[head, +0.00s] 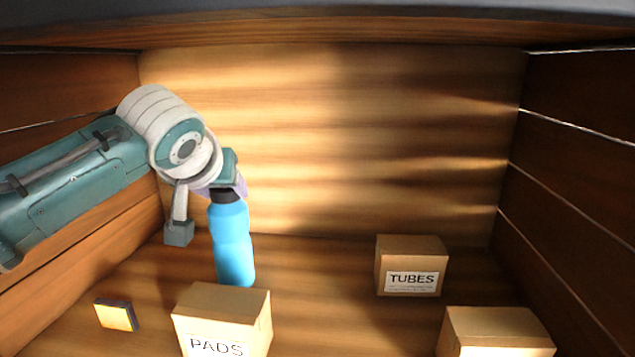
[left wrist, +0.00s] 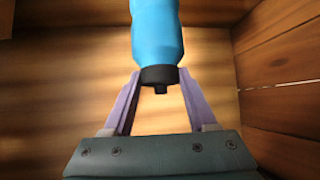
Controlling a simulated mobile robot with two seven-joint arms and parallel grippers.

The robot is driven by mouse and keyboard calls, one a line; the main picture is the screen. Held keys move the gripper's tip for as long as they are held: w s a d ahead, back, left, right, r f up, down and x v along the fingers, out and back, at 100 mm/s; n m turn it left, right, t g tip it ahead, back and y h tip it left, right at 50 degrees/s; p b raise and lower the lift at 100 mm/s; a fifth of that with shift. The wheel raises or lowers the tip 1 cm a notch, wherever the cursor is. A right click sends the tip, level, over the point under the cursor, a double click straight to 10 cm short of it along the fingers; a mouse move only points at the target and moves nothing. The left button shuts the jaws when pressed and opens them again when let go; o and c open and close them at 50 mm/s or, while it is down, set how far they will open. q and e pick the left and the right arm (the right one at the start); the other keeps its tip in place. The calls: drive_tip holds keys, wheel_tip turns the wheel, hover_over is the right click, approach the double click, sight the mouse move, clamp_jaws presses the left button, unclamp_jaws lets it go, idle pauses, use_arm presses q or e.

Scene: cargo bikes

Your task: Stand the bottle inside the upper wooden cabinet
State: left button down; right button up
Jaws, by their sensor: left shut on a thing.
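The blue bottle (head: 232,243) with a black cap is upright inside the wooden cabinet (head: 330,140), in the left part, behind the PADS box in the head view. My left gripper (head: 226,190) is shut on the bottle at its black cap. In the left wrist view the purple fingers (left wrist: 158,85) press on both sides of the cap, and the blue body of the bottle (left wrist: 157,30) runs out of the top of the picture. The PADS box hides what is just in front of the bottle's base; I cannot tell whether it touches the floor. My right gripper is not in view.
A PADS box (head: 222,310) stands in front of the bottle. A TUBES box (head: 410,262) and another cardboard box (head: 497,325) stand to the right. A small yellow and dark block (head: 116,316) lies at the left. The floor between the bottle and the TUBES box is clear.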

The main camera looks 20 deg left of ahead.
use_arm(q)
drive_tip(key=shift+f, duration=0.2)
drive_tip(key=shift+c, duration=1)
unclamp_jaws()
